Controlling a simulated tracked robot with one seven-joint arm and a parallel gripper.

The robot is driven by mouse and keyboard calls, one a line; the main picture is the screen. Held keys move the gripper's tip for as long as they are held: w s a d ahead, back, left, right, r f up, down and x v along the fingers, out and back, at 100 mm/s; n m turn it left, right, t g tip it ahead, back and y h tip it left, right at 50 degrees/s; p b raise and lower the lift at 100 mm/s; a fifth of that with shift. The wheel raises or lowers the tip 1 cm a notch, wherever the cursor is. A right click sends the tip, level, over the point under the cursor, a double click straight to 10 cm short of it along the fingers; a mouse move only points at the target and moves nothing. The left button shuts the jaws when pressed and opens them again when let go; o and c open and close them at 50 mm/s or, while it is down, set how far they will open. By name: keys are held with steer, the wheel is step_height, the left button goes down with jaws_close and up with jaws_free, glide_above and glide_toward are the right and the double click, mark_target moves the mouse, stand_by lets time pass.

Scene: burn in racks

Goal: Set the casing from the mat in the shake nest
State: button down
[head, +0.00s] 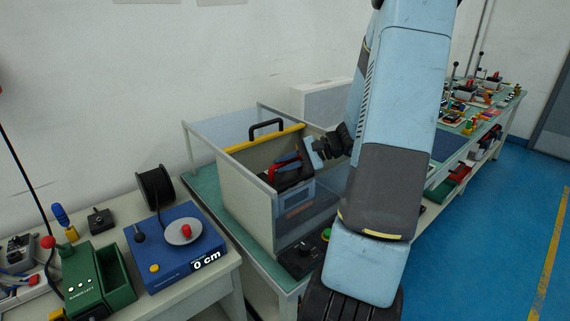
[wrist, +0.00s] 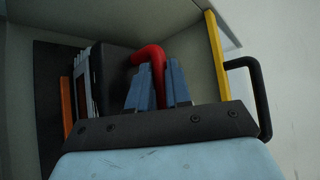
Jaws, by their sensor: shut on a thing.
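The casing is a dark block with a red handle, seen in the wrist view (wrist: 112,68) and partly in the head view (head: 294,180). Pale fins line its left side in the wrist view. My gripper (wrist: 158,72) is shut on the upright leg of the red handle, with a blue finger on each side. In the head view my gripper (head: 287,162) reaches into an open-topped enclosure (head: 247,205) with the casing. A dark plate (wrist: 48,85) and an orange strip (wrist: 66,108) lie beside the casing. The casing's underside is hidden, so I cannot tell whether it is seated. I cannot make out the mat.
The enclosure has pale walls, a yellow top edge (head: 236,147) and a black handle (head: 266,126). Its front is clear, and a dark control box (head: 297,262) stands before it. A blue device (head: 172,250) stands on the left bench. Blue floor (head: 490,230) is open at right.

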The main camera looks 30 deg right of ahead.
steer(key=c, duration=1)
jaws_free()
steer(key=shift+s+d, duration=0.1)
steer(key=v, duration=1.3)
steer(key=shift+s+d+r, duration=0.15)
steer(key=shift+d, duration=0.05)
steer(key=s+a+r+n+h, duration=0.3)
steer(key=s+a+r+h, duration=0.1)
steer(key=a, duration=0.3)
steer(key=s+a+r+n+h, duration=0.3)
steer(key=s+a+r+n, duration=0.1)
steer(key=a, duration=0.4)
steer(key=s+a+r+n+h, duration=0.4)
steer(key=s+a, duration=0.2)
steer(key=a, duration=0.2)
steer(key=shift+s+a+g+h, duration=0.1)
steer(key=shift+a+g+h, duration=0.2)
steer(key=shift+g, duration=0.1)
